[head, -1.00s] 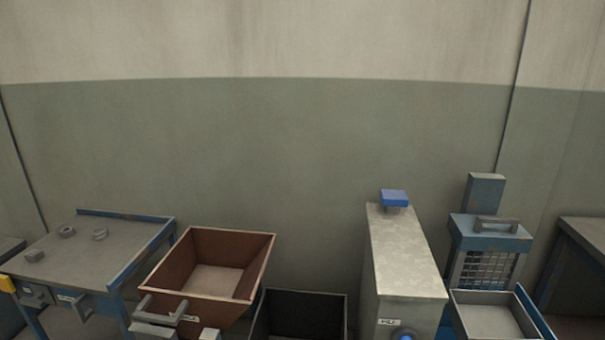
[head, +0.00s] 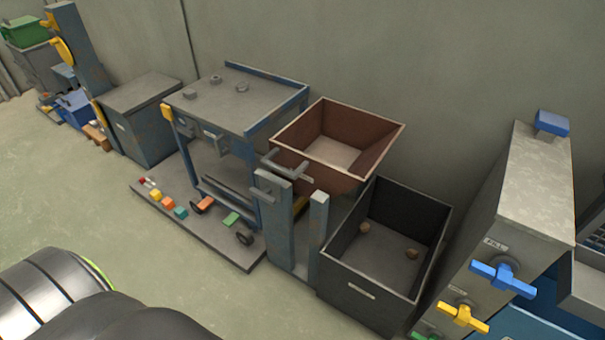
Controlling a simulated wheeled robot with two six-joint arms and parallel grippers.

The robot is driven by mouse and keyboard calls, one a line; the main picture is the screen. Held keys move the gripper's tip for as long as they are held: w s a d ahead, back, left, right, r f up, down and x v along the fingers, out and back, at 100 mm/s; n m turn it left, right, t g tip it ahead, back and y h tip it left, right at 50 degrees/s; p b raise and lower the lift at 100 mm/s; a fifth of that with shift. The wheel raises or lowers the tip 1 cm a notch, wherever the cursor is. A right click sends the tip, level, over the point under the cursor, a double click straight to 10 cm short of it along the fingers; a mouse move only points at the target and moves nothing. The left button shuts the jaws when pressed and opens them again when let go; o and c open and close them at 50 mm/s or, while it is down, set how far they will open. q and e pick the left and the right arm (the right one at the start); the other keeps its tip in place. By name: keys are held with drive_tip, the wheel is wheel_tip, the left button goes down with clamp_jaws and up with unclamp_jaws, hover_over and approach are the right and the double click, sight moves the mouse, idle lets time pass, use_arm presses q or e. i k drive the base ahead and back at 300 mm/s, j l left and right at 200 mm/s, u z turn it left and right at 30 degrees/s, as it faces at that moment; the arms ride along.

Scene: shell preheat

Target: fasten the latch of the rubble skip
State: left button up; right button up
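The rubble skip (head: 359,167) is a brown open-topped tub in the head view, right of centre. It looks empty and sits raised between blue-grey posts (head: 281,222). A grey bar handle (head: 287,164) stands at its front left corner, by the top of the nearer post. I cannot make out the latch clearly or tell whether it is fastened. Neither of my grippers is in view. Part of my own body shows at the lower left.
A dark bin (head: 387,250) holding small lumps stands right of the skip. A workbench (head: 236,99) stands to its left, above a low board (head: 200,222) with coloured blocks. A grey cabinet (head: 537,185) with blue and yellow valve handles is at right. Open floor lies at front left.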

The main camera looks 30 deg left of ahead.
sight(263, 195)
drive_tip(key=u, duration=1.25)
